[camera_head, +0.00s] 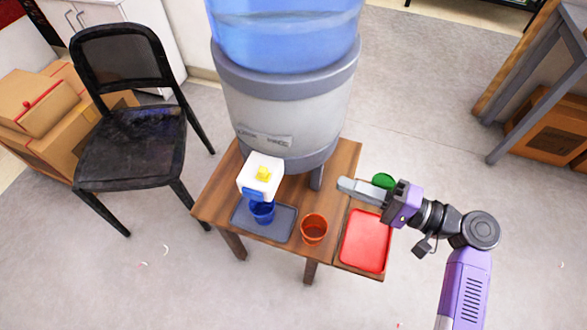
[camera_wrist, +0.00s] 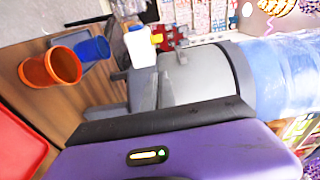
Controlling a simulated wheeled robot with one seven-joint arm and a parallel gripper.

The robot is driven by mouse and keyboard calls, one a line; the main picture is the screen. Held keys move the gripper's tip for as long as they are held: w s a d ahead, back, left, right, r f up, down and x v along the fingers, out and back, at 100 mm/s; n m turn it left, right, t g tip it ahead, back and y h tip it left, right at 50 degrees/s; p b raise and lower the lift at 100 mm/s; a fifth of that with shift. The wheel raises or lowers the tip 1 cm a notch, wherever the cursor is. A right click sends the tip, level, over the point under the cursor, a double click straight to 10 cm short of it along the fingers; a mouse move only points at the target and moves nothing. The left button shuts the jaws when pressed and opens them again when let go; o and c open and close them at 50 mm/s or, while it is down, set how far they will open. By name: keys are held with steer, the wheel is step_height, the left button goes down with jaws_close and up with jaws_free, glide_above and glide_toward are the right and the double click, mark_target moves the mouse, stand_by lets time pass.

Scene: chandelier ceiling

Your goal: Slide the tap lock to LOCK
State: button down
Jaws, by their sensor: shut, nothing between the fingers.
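The water dispenser (camera_head: 290,105) stands on a small wooden table, with a blue bottle on top. A pale label strip (camera_head: 265,139) is on its front; its small lettering is not clear. Below it sticks out a white tap (camera_head: 252,189) with a yellow piece (camera_head: 263,174) on top, which I take to be the lock. The tap (camera_wrist: 140,47) and yellow piece (camera_wrist: 156,39) also show in the wrist view. I cannot tell the lock's position. My gripper (camera_head: 346,186) is shut and empty, to the right of the tap and apart from it, beside the dispenser's lower right.
A blue cup (camera_head: 262,212) is under the tap on a dark tray (camera_head: 240,216). An orange cup (camera_head: 314,229) stands to its right. A red tray (camera_head: 365,240) and a green item (camera_head: 384,181) are near my gripper. A black chair (camera_head: 130,140) is at left.

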mark_target(266, 173)
steer(key=shift+s+a+r+n+g+y, duration=0.1)
steer(key=shift+s+a+n+g+y, duration=0.25)
steer(key=shift+s, duration=0.3)
steer(key=shift+s+a+r+n+g+y, duration=0.1)
steer(key=shift+s+n+g+y, duration=0.05)
steer(key=shift+s+g, duration=0.4)
steer(key=x, duration=1.4)
steer(key=shift+b+x, duration=0.35)
steer(key=shift+x, duration=1.5)
